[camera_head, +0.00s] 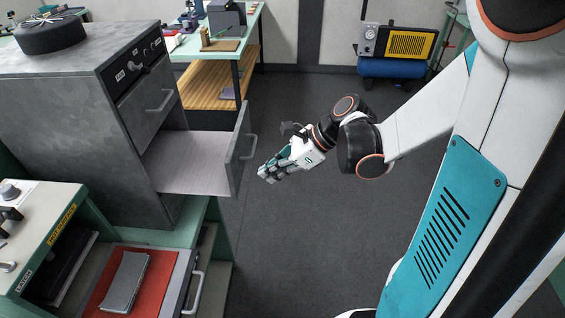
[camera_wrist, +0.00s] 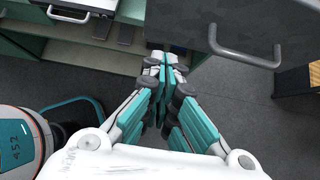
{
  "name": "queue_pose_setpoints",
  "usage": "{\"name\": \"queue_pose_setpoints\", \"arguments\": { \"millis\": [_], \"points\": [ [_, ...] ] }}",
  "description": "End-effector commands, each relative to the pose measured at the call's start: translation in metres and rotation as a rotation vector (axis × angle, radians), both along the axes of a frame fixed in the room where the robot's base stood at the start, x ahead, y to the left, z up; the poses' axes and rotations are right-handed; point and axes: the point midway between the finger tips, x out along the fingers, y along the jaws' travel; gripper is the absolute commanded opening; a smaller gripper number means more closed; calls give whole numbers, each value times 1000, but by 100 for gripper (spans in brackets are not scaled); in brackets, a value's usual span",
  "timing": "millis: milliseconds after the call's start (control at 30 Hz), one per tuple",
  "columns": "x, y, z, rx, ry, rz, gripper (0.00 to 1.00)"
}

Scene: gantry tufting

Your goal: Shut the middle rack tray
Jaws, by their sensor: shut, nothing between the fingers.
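A grey cabinet (camera_head: 75,110) stands at the left with a pulled-out drawer (camera_head: 190,165), its front panel and bar handle (camera_head: 249,147) facing right. Below it at the front left, a tray with a red lining (camera_head: 150,275) also sticks out, with a pale handle (camera_head: 195,292). I cannot tell which of these is the middle rack tray. My gripper (camera_head: 266,176) is shut and empty, to the right of the open drawer's front and apart from it. In the wrist view my fingertips (camera_wrist: 165,62) are together, left of a dark panel's handle (camera_wrist: 245,52); another handle (camera_wrist: 70,13) shows at the upper left.
A shut drawer (camera_head: 145,105) sits above the open one. A grey block (camera_head: 126,282) lies in the red-lined tray. A green bench (camera_head: 200,45) stands behind, and a blue and yellow compressor (camera_head: 400,50) at the back wall. The floor (camera_head: 310,240) around my gripper is clear.

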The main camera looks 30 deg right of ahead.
Motion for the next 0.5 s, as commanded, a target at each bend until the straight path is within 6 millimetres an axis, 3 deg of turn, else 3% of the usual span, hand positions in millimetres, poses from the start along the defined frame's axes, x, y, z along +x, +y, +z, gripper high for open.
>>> {"name": "queue_pose_setpoints", "arguments": {
  "millis": [100,300,500],
  "points": [
    [8,15,-15,0,-1,4,0],
    [21,36,-12,0,-1,2,0],
    [26,44,-12,0,-1,1,0]
  ]
}}
